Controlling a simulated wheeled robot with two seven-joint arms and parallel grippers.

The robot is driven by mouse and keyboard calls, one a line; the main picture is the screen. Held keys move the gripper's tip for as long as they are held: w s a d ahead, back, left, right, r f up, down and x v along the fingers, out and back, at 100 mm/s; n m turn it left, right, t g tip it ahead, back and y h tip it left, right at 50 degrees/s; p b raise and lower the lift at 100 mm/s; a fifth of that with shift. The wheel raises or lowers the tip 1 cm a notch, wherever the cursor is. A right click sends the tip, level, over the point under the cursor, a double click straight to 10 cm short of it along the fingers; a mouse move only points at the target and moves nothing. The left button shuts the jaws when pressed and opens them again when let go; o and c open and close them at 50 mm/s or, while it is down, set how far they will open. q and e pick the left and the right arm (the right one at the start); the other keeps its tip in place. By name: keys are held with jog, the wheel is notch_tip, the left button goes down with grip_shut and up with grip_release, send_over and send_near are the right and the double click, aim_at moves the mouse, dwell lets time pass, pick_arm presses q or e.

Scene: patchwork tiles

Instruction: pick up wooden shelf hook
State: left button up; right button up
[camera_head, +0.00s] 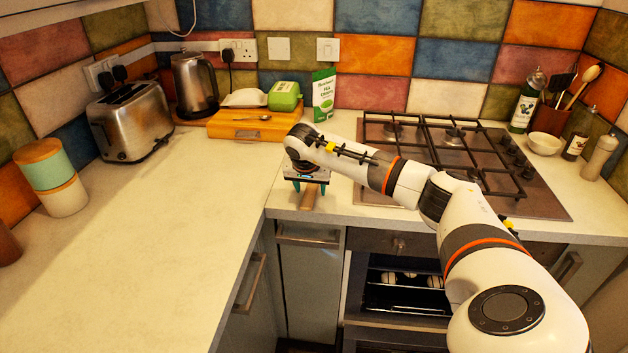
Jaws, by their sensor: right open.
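A small brown wooden piece, which looks like the wooden shelf hook (308,200), lies on the counter near its front edge, by the inner corner and left of the hob. My right gripper (308,188) points down directly over it, with its dark teal fingertips spread to either side of the piece's far part. The gripper is open. Whether the fingers touch the piece cannot be told, and its far end is hidden under the gripper. My left gripper is not in view.
A gas hob (450,155) lies under and behind my right arm. A toaster (132,122) and kettle (194,85) are further left.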

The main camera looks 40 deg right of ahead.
jog(key=c, duration=1.1)
